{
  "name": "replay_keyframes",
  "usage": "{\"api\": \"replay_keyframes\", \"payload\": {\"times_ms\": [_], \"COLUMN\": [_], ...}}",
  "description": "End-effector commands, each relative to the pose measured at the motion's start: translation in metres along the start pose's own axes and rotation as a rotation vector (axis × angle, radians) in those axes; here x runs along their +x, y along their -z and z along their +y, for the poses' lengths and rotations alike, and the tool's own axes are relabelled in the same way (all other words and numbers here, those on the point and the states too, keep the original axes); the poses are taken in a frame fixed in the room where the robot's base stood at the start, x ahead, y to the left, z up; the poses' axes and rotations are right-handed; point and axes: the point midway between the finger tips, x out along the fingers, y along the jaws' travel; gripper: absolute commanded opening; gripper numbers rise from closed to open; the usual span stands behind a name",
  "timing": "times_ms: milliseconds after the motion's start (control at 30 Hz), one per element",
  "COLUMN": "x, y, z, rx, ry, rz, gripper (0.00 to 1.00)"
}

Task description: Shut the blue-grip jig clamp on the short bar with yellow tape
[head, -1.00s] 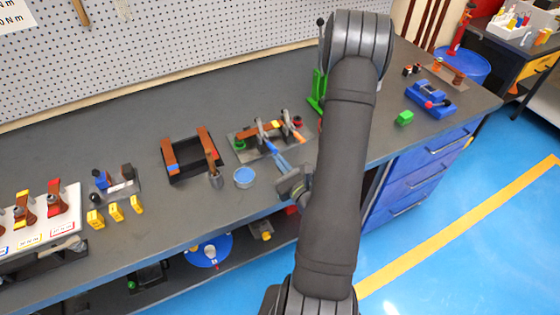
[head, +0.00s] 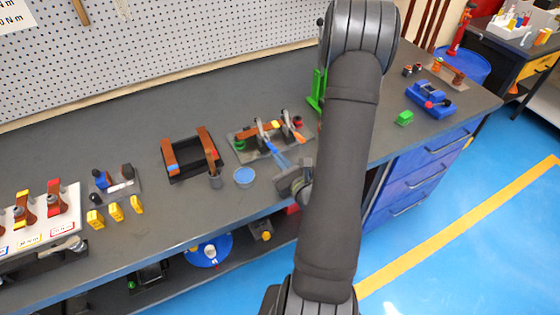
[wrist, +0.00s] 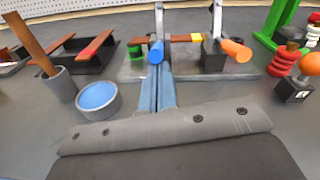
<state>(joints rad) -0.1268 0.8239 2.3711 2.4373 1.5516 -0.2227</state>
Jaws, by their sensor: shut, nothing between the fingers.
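The jig (head: 243,155) stands on the bench, with a copper-coloured short bar (head: 252,132) across it; yellow tape (wrist: 197,38) shows on the bar. The jig clamp's blue grip (wrist: 155,52) points towards me and its grey arm (wrist: 159,20) stands upright at the bar. A second clamp has an orange grip (wrist: 237,50) and a similar upright arm. My gripper (wrist: 156,72) is shut and empty, its fingertips just in front of and below the blue grip. I cannot tell whether they touch it. In the head view my gripper (head: 277,151) is at the jig's front side.
A round blue dish (wrist: 97,96) and a grey cup (wrist: 62,85) stand left of my gripper. A black tray (head: 180,177) with copper bars lies further left. A green stand (head: 317,92) rises behind on the right. The bench front edge is close below my gripper.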

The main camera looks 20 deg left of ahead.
Motion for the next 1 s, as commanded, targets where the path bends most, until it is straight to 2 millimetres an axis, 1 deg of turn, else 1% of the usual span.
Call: {"api": "replay_keyframes", "payload": {"times_ms": [233, 467, 1000], "x": [0.000, 0.001, 0.008], "y": [-0.004, -0.014, -0.044], "z": [-0.001, -0.003, -0.009], "rx": [0.000, 0.000, 0.011], "ry": [-0.007, -0.020, -0.074], "rz": [0.031, 0.098, 0.379], "gripper": [0.00, 0.00, 0.00]}}
